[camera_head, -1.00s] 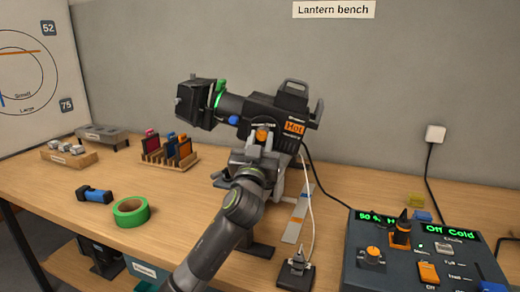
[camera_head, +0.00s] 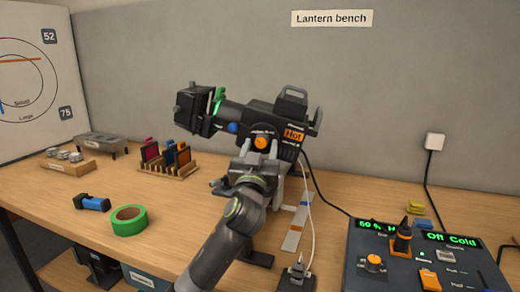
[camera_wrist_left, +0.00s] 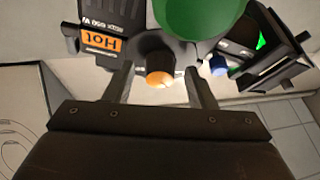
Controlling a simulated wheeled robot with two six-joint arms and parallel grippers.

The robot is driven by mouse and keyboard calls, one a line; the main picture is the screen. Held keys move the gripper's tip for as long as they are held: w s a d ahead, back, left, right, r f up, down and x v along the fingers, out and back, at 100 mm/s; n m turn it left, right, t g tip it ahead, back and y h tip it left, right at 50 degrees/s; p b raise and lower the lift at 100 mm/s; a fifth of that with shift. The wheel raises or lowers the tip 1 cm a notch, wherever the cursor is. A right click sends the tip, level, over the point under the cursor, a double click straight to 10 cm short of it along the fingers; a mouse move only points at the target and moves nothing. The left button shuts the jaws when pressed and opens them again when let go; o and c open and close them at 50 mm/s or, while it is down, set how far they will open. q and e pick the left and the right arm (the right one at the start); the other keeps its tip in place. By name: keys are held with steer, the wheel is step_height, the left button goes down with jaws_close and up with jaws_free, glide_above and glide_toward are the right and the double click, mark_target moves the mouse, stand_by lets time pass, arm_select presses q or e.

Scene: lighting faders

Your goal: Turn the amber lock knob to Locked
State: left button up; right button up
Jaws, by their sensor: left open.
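The amber lock knob (camera_head: 263,143) is on the side of the black lantern (camera_head: 270,118). In the left wrist view, which shows the lantern upside down, the knob (camera_wrist_left: 160,77) sits between the two fingers of my left gripper (camera_wrist_left: 163,88), with gaps on both sides. The left gripper (camera_head: 264,158) is open and just in front of the knob in the head view. The knob's lock marking cannot be read. My right gripper is not in view.
A blue knob (camera_head: 232,127) and a green-lit front end (camera_head: 218,102) are on the lantern. An orange "Hot" label (camera_head: 293,135) is beside the amber knob. A dark control console (camera_head: 405,280) stands at right. Green tape (camera_head: 129,220) and a colour-filter rack (camera_head: 168,168) are at left.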

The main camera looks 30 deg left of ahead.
arm_select(q)
steer(key=shift+s, duration=0.1)
steer(key=b+v, duration=0.2)
steer(key=v, duration=1.5)
steer(key=shift+b, duration=0.3)
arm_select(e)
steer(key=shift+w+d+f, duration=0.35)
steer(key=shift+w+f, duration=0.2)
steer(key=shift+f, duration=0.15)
arm_select(q)
steer(key=shift+s+f, duration=0.1)
steer(key=shift+f, duration=0.1)
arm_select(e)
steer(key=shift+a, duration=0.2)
